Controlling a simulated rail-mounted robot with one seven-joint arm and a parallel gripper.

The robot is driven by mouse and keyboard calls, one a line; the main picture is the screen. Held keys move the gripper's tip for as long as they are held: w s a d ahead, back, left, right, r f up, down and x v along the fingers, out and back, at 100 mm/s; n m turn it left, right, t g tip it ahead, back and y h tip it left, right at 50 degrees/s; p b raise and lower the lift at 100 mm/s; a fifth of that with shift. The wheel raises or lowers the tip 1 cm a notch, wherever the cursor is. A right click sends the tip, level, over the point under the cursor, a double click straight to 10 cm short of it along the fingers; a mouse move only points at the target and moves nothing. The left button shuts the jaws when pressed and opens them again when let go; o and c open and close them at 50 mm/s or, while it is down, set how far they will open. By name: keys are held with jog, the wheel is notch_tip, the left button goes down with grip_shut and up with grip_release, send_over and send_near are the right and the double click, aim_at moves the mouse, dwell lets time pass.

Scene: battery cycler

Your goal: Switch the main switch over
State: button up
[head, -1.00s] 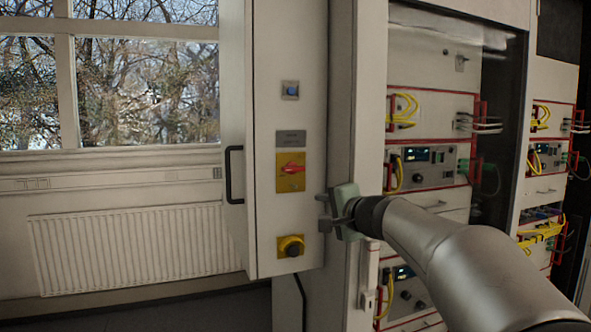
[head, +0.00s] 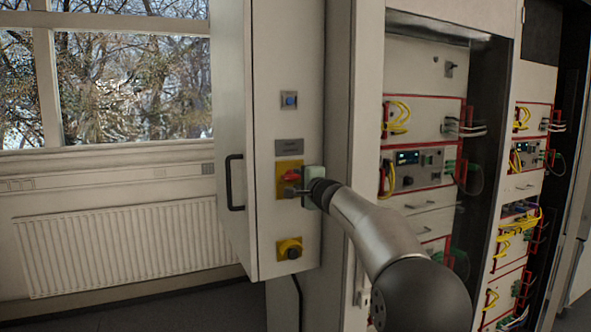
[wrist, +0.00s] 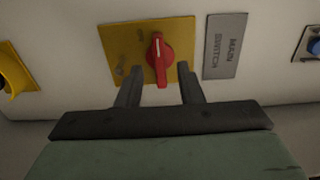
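The main switch is a red rotary handle (wrist: 158,58) on a yellow plate (wrist: 125,45), beside a grey label reading MAIN SWITCH (wrist: 225,45) in the wrist view. In the head view the red handle (head: 292,175) sits on its yellow plate (head: 288,164), partly covered by my gripper (head: 292,190). My gripper (wrist: 158,84) is open in the wrist view. Its two dark fingers point at the plate, one on each side of the handle's lower end. I cannot tell whether either finger touches the handle.
A blue button (head: 289,100) is above the switch and a yellow-and-black knob (head: 289,249) below it. A black door handle (head: 234,182) is at the left. Racks with yellow cables (head: 397,117) stand at the right. A radiator (head: 125,245) is below the window.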

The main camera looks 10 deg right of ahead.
aim_at(293, 177)
jog(key=shift+p+x, duration=0.6)
jog(key=shift+x, duration=0.85)
grip_shut()
